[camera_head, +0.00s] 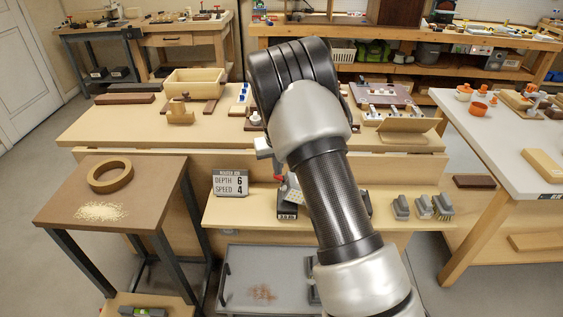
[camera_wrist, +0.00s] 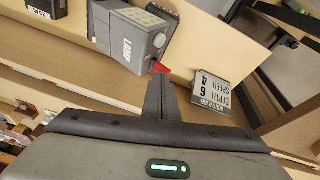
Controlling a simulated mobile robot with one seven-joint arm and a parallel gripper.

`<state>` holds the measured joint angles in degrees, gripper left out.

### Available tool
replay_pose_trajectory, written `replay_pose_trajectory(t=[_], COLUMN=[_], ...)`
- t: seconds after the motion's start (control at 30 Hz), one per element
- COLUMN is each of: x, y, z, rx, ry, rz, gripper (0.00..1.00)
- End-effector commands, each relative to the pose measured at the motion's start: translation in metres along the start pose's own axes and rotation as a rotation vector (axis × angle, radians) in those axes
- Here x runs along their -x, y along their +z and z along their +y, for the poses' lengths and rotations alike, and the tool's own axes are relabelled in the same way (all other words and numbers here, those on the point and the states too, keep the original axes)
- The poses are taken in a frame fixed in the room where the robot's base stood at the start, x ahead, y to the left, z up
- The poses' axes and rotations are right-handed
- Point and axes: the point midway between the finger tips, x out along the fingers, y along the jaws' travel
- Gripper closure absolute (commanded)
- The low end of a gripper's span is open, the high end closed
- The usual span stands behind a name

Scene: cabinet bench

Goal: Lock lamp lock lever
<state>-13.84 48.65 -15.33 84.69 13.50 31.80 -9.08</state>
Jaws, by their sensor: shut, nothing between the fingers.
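The lamp (camera_wrist: 128,38) is a grey box marked LAMP with a panel of pale yellow squares. It stands on the lower shelf and is partly hidden by my arm in the head view (camera_head: 294,191). A red lever (camera_wrist: 160,68) sticks out at the lamp's lower corner, near a round light-grey knob. It also shows in the head view (camera_head: 280,178). My gripper (camera_wrist: 160,80) is shut and empty, with its fingertips close to the red lever. I cannot tell whether they touch it.
A sign reading DEPTH 6, SPEED 4 (camera_head: 230,183) stands left of the lamp on the shelf (camera_head: 250,218). Several grey brushes (camera_head: 424,206) stand to the right. The bench top (camera_head: 110,125) overhangs behind. A side table (camera_head: 65,195) holds a tape roll (camera_head: 110,176).

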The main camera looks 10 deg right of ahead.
Motion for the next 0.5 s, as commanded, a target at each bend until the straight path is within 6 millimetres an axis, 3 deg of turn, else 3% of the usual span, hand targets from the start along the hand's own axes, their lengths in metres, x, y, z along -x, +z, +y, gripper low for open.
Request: replay_pose_trajectory(t=[0.23,0.5], x=[-0.0052,-0.0050], y=[0.0010,0.0009], z=[-0.0151,-0.0105], rx=[0.078,0.066], ry=[0.193,0.188], rz=[-0.023,-0.022], gripper=[1.00,1.00])
